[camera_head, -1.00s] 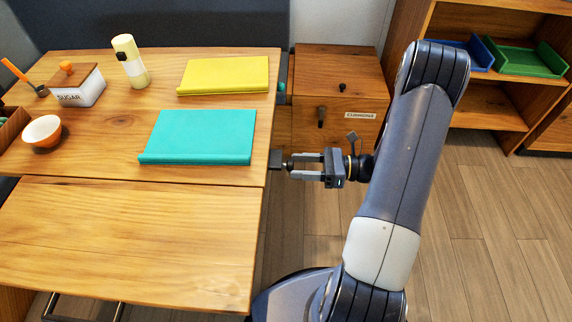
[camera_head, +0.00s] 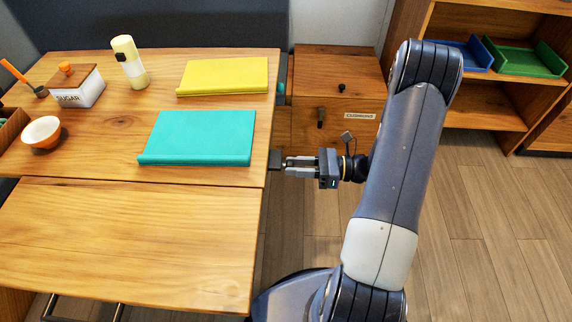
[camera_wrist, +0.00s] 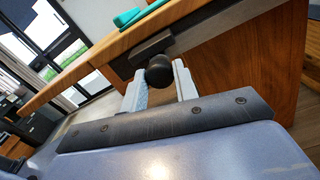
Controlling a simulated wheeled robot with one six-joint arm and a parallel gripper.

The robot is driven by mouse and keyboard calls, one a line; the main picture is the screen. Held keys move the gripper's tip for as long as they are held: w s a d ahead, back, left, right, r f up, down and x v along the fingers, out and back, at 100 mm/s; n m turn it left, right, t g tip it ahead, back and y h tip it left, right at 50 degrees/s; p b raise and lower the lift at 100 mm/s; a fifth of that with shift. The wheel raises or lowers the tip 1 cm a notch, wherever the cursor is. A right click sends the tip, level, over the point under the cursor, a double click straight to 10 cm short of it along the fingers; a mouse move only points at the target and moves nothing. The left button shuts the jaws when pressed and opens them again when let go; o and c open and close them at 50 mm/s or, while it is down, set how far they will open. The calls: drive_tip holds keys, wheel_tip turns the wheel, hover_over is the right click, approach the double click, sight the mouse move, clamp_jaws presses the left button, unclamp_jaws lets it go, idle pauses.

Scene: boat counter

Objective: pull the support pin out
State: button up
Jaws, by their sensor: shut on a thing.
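The support pin shows as a round black knob (camera_wrist: 159,72) in the wrist view, in front of a dark bracket (camera_wrist: 151,48) on the table's edge. In the head view the dark bracket (camera_head: 275,160) sits at the table's right edge, by the seam between the two table parts. My gripper (camera_head: 288,166) reaches it from the right. In the wrist view its two pale fingers (camera_wrist: 158,82) are shut on the knob, one on each side. The pin's shaft is hidden behind the knob. In the head view the fingers hide the knob.
The wooden table (camera_head: 110,215) holds a teal book (camera_head: 200,137), a yellow book (camera_head: 225,75), a sugar box (camera_head: 78,86), a bottle (camera_head: 130,62) and a bowl (camera_head: 42,131). A drawer cabinet (camera_head: 337,85) stands behind my arm.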

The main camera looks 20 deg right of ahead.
drive_tip(key=shift+c, duration=0.5)
drive_tip(key=shift+s+d, duration=0.1)
drive_tip(key=shift+d, duration=0.15)
drive_tip(key=shift+s+d, duration=0.1)
drive_tip(key=shift+d, duration=0.25)
drive_tip(key=o, duration=1)
drive_tip(key=shift+o, duration=0.2)
drive_tip(key=v, duration=1.1)
drive_tip(key=shift+p, duration=0.4)
drive_tip(key=shift+a, duration=0.1)
drive_tip(key=x, duration=1.1)
drive_tip(key=shift+a+b, duration=0.35)
